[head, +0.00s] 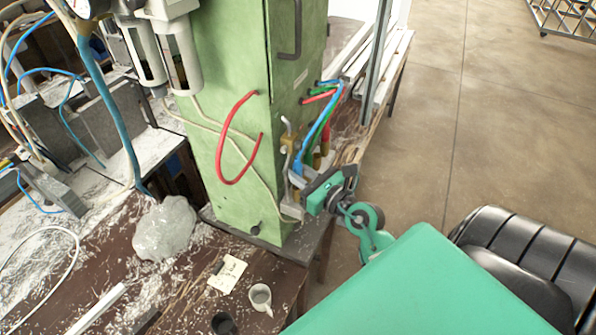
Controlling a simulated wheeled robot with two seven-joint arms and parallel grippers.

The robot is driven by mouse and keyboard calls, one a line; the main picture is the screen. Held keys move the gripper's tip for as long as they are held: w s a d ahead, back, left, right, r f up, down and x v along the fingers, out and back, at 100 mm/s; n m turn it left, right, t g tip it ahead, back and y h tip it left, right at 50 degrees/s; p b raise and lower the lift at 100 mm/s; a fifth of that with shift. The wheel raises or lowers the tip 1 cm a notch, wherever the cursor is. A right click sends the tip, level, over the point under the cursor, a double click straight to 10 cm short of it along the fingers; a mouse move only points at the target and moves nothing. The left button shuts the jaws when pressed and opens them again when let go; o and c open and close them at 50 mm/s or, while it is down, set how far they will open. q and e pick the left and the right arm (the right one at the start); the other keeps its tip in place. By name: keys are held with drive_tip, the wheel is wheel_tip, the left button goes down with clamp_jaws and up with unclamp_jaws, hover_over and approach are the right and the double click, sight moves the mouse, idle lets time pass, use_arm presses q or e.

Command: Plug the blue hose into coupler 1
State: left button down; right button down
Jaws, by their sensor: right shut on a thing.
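The blue hose (321,115) comes out of the right side of the green cabinet (232,95) and hangs down in a curve to my right gripper (294,194). My right gripper is at the cabinet's lower right edge, low over the bench. It is shut on the lower end of the blue hose, as far as the small view shows. Brass fittings (317,160) stand close behind the gripper. I cannot read which one is coupler 1, and the hose tip is hidden. My left gripper is out of view.
A green and a red hose hang beside the blue one. A red hose loop (219,160) sits on the cabinet front. A crumpled clear bag (165,229), a cup (260,296) and a paper note (227,274) lie on the bench. A black seat (515,265) is at the right.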

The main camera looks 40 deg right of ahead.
drive_tip(key=shift+f+b, duration=0.9)
drive_tip(key=shift+f, duration=0.55)
idle(1.6)
drive_tip(key=c, duration=1.2)
unclamp_jaws()
drive_tip(key=s+d+b, duration=0.1)
drive_tip(key=s+b, duration=0.2)
drive_tip(key=s, duration=0.6)
drive_tip(key=shift+d+b, duration=0.25)
drive_tip(key=shift+b, duration=0.05)
idle(0.5)
